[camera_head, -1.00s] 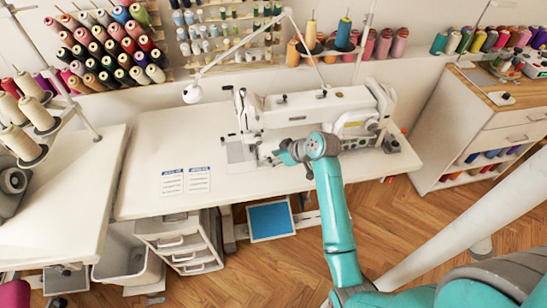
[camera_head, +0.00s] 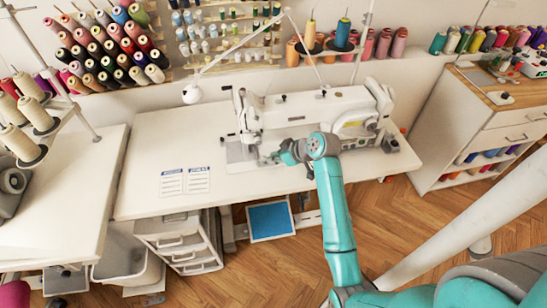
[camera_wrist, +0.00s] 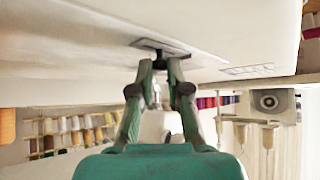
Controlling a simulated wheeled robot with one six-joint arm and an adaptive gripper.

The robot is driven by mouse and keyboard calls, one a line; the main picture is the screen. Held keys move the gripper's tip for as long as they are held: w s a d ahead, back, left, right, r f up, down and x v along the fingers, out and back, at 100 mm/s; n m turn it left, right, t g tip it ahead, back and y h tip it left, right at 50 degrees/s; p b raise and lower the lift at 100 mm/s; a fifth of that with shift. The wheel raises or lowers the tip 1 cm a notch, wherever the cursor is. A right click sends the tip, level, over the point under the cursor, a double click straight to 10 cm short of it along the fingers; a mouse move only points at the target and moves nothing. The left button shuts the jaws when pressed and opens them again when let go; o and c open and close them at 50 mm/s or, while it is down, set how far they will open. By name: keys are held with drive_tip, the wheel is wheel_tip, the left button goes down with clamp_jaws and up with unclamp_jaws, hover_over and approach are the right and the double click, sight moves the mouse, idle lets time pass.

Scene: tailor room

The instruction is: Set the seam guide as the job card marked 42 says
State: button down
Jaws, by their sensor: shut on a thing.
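A white sewing machine (camera_head: 315,106) stands on a white table. Its metal plate (camera_head: 238,153) lies at the left end, and also shows in the wrist view (camera_wrist: 180,46). My gripper (camera_head: 268,158) is low over the table beside this plate. In the wrist view my gripper (camera_wrist: 160,66) has its fingertips closed on a small dark piece (camera_wrist: 160,61) at the plate, apparently the seam guide; the fingers hide most of it. Two job cards, a left one (camera_head: 172,183) and a right one (camera_head: 199,180), lie flat on the table. Their numbers are too small to read.
Thread spools (camera_head: 110,45) fill the wall rack. A second table (camera_head: 70,190) is at the left and a wooden-topped cabinet (camera_head: 480,110) at the right. The table around the cards is clear.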

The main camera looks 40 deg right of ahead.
drive_tip(key=c, duration=1.1)
unclamp_jaws()
drive_tip(key=v, duration=1.2)
